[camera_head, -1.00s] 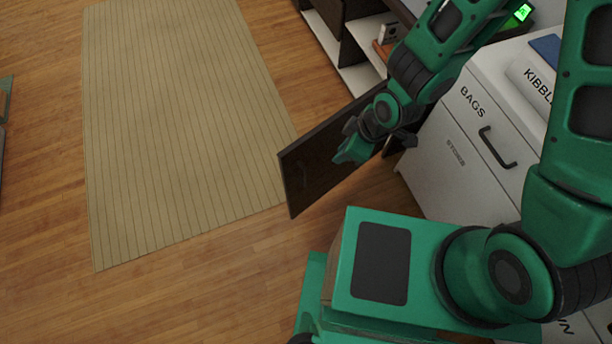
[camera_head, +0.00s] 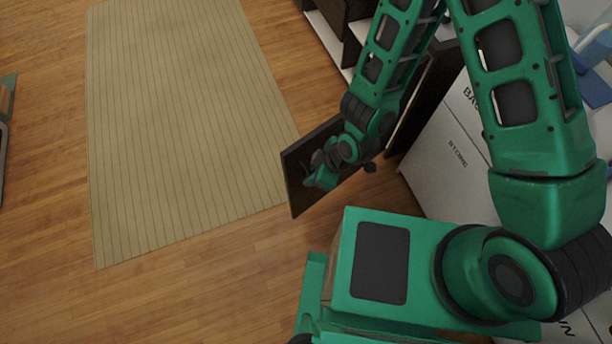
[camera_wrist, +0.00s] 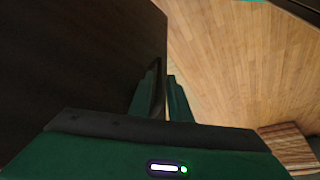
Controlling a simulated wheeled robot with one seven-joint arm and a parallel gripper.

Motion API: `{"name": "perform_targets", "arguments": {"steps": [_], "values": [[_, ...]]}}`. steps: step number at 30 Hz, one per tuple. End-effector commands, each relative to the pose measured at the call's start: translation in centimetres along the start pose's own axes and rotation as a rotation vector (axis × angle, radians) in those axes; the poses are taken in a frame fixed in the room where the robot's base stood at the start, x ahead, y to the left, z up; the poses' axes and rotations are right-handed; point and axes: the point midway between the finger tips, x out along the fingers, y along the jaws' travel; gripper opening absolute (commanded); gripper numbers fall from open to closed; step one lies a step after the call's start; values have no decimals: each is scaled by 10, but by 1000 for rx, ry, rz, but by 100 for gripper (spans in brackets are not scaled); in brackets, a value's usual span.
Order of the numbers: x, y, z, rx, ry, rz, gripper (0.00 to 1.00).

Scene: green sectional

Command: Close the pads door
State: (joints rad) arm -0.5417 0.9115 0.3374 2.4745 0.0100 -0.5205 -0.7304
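The pads door is a dark brown panel (camera_head: 296,196) standing open, swung out from the dark cabinet over the wood floor. In the wrist view the dark panel (camera_wrist: 75,60) fills the left side. My gripper (camera_head: 314,172) is in front of the door's face, towards its outer end. In the wrist view its two green fingers (camera_wrist: 164,88) are apart, with floor showing in a narrow gap. A dark curved bar (camera_wrist: 157,80), perhaps the door's handle, shows by the left finger. Whether the fingers touch it is unclear. My arm hides part of the door and cabinet.
White drawers (camera_head: 440,150) with printed labels stand to the right of the dark cabinet. Open shelves (camera_head: 327,38) are at the top. A beige striped mat (camera_head: 180,120) lies on the wood floor (camera_head: 190,300) to the left, where the floor is clear.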

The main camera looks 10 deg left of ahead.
Motion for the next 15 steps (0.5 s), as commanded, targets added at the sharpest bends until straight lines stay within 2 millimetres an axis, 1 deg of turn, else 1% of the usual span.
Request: {"name": "perform_targets", "arguments": {"steps": [3, 6, 10, 15], "values": [[13, 1, 2, 5, -1, 1, 17], [20, 2, 4, 7, -1, 3, 17], [25, 3, 5, 10, -1, 4, 17], [25, 4, 5, 11, 0, 5, 17]]}}
